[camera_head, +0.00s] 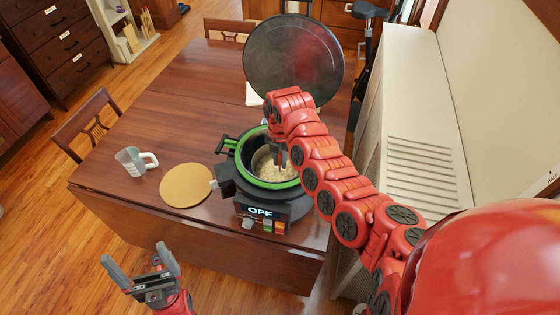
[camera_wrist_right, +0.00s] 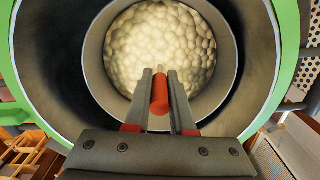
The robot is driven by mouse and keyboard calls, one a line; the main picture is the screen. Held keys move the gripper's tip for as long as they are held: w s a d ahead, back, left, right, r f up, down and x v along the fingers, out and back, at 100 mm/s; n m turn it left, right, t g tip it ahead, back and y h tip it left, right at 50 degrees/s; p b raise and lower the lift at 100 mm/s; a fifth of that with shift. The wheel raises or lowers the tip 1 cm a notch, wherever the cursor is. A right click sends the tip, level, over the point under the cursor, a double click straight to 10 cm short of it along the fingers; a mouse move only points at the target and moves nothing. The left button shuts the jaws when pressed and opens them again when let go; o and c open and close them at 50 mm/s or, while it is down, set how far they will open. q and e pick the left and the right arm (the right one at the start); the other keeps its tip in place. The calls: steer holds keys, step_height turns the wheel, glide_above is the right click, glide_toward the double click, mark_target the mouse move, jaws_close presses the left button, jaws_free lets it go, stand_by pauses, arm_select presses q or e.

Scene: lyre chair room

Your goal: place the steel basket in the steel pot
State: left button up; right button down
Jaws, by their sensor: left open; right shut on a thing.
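The steel basket (camera_head: 254,160) is a round grey vessel holding pale, lumpy contents. It shows inside the steel pot (camera_head: 239,158), which has a bright green rim and sits in a black cooker reading OFF. In the right wrist view the basket's rim (camera_wrist_right: 93,50) lies within the pot's green-rimmed opening (camera_wrist_right: 287,40). My right gripper (camera_head: 280,157) reaches down into the pot, its fingers shut on a red handle piece at the basket. Whether the basket touches the pot's bottom is hidden. My left gripper (camera_head: 142,268) is open and empty, in front of the table.
A dark round lid (camera_head: 293,58) stands raised behind the pot. A white slatted unit (camera_head: 425,110) is on the right.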

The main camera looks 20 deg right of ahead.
steer(key=shift+f, duration=0.85)
steer(key=shift+f, duration=0.1)
steer(key=c, duration=0.8)
jaws_free()
steer(key=shift+o, duration=0.2)
step_height(320, 180, up, 11)
steer(key=b, duration=0.3)
steer(key=shift+f, duration=0.2)
steer(key=shift+r, duration=0.85)
